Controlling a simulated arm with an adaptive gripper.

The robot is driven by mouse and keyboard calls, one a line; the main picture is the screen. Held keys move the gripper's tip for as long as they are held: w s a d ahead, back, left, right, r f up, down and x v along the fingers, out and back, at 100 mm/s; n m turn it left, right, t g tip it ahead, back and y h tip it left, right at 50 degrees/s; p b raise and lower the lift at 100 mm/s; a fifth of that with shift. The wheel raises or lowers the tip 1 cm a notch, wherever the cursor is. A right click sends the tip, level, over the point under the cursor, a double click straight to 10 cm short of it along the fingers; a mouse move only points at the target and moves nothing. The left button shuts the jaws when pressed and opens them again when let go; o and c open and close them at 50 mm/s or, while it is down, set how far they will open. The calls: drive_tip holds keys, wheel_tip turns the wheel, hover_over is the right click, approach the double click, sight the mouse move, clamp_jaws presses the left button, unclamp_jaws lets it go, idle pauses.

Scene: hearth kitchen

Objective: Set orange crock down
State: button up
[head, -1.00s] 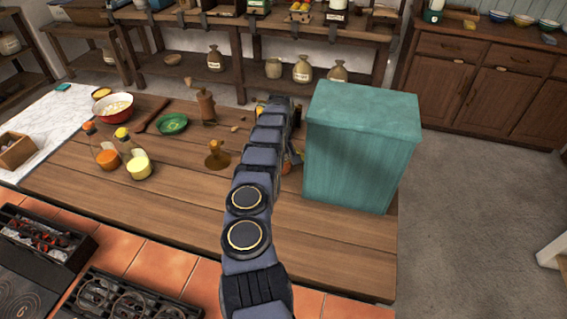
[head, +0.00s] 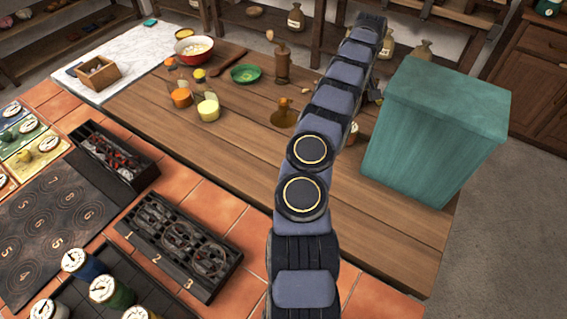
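My arm crosses the middle of the head view and reaches over the wooden counter (head: 245,160). Its end is mostly hidden behind its own links, beside the teal box; only small parts show there, so the fingers cannot be made out. A small orange-brown piece (head: 353,131) shows between my arm and the teal box. It may be the orange crock, but most of it is hidden, and I cannot tell whether it is held or rests on the counter.
A tall teal box (head: 435,135) stands right of my arm. Left are a brown pot-like item (head: 284,116), a wooden mill (head: 283,68), a green dish (head: 245,74), two jars and a red bowl (head: 194,48). Bare planks lie in front. A burner tray (head: 180,245) is nearer.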

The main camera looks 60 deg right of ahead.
drive_tip(key=w+a+r+n+t+y, duration=0.1)
drive_tip(key=w+a+r+n, duration=0.1)
drive_tip(key=w+a+r, duration=0.65)
drive_tip(key=w+a+r+n+y, duration=0.1)
drive_tip(key=w+a+r+n, duration=0.25)
drive_tip(key=w+a, duration=0.85)
drive_tip(key=a+r+n, duration=0.1)
drive_tip(key=a+r, duration=0.3)
drive_tip(key=a, duration=0.8)
drive_tip(key=s+a+r+n+g, duration=0.15)
drive_tip(key=s+a, duration=0.25)
drive_tip(key=a, duration=0.4)
drive_tip(key=s+a+r+n, duration=0.2)
drive_tip(key=s+a, duration=0.2)
drive_tip(key=a, duration=0.5)
drive_tip(key=s+a+f, duration=0.1)
drive_tip(key=s+a, duration=0.1)
drive_tip(key=s, duration=0.3)
drive_tip(key=s+a+n+g+h, duration=0.1)
drive_tip(key=s+a, duration=0.1)
drive_tip(key=s, duration=0.3)
drive_tip(key=s+a+f+h, duration=0.1)
drive_tip(key=s+a, duration=0.1)
drive_tip(key=s, duration=0.4)
drive_tip(key=shift+a+f+n, duration=0.3)
drive_tip(key=shift+f+n, duration=0.05)
drive_tip(key=shift+n, duration=0.05)
